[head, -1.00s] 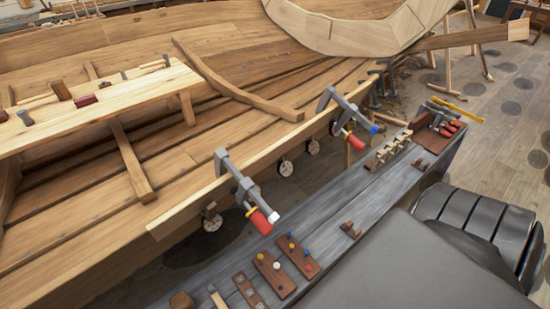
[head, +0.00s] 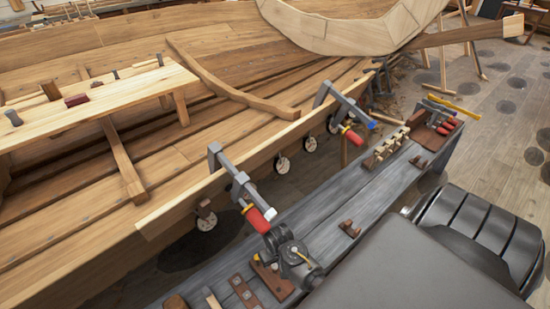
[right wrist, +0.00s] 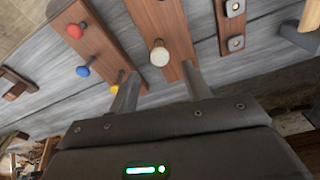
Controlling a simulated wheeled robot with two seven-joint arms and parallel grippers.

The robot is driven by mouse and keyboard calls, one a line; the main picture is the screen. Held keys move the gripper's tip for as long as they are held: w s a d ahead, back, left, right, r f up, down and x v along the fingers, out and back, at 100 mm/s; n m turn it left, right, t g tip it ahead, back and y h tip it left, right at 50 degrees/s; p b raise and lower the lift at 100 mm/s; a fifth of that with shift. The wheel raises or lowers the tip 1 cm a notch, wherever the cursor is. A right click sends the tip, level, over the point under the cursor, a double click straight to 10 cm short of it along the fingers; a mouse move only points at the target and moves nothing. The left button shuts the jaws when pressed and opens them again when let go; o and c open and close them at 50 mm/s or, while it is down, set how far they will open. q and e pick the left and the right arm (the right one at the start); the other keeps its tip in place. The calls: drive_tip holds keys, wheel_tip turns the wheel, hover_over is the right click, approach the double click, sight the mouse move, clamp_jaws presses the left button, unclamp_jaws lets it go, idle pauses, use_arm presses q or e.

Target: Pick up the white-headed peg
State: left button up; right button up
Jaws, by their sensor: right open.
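In the right wrist view, the white-headed peg (right wrist: 159,53) stands in a brown wooden strip (right wrist: 167,22), its round head toward the camera. My right gripper (right wrist: 160,78) is open. Its two fingers lie below the peg head in the picture, one to each side, with nothing between them. I cannot tell whether a finger touches the peg. In the head view, my right gripper (head: 290,252) is over the peg strips on the grey bench and covers most of them. My left gripper is not in view.
Beside it, another brown strip (right wrist: 101,37) holds red, blue and yellow pegs (right wrist: 75,31). A strip with metal squares (right wrist: 235,42) lies on the other side. A red-handled clamp (head: 239,186) on the hull plank is close to my right arm. The middle bench top (head: 325,205) is mostly clear.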

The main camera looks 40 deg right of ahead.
sight(275, 266)
drive_tip(key=shift+w+f, duration=0.15)
drive_tip(key=shift+f, duration=3.4)
drive_tip(key=c, duration=1.1)
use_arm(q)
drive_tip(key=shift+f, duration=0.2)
use_arm(e)
drive_tip(key=shift+o, duration=0.2)
drive_tip(key=shift+r, duration=0.1)
